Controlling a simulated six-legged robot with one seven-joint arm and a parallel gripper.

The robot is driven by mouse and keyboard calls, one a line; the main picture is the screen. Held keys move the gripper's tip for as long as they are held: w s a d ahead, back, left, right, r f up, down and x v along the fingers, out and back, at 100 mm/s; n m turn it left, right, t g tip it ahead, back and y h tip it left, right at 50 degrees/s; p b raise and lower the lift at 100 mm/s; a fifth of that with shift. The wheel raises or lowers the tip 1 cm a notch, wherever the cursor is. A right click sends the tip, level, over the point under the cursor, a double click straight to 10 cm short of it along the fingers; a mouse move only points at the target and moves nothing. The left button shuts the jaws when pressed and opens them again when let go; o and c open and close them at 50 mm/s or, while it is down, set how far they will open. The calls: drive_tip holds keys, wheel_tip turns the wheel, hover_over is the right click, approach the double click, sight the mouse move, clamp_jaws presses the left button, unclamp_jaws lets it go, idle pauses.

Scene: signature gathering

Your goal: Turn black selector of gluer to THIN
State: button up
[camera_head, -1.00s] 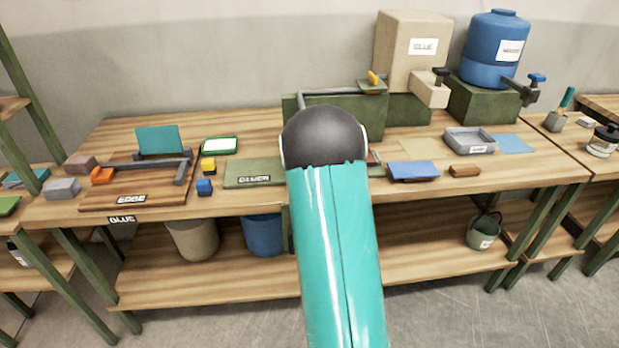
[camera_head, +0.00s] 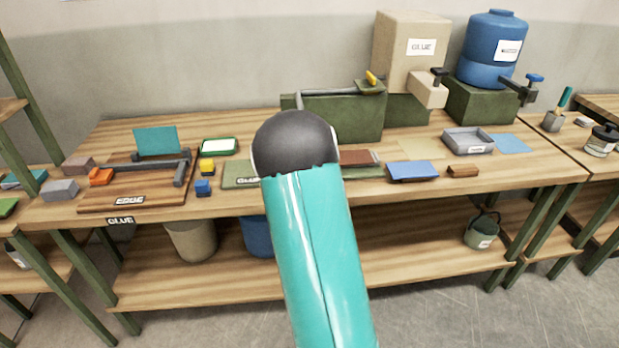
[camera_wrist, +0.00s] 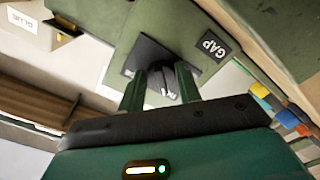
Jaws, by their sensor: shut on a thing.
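The gluer is a green machine (camera_head: 350,118) at the back of the workbench, with a grey roller bar on top. In the wrist view its green face (camera_wrist: 195,25) carries a black label (camera_wrist: 214,45) reading GAP. The black selector (camera_wrist: 152,54) sits on that face beside the label. My gripper (camera_wrist: 160,74) is shut on the selector, with a dark green finger on either side of it. The fingers partly cover it, and I cannot read THIN or any setting mark. In the head view my teal arm hides the gripper and selector.
A beige glue tank (camera_head: 410,60) and a blue drum (camera_head: 492,50) stand behind on the right. A wooden jig (camera_head: 140,195) marked EDGE lies left. A grey tray (camera_head: 467,141) sits right.

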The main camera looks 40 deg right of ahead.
drive_tip(key=o, duration=1)
drive_tip(key=shift+d+f, duration=0.1)
drive_tip(key=shift+c, duration=0.2)
drive_tip(key=shift+s, duration=0.1)
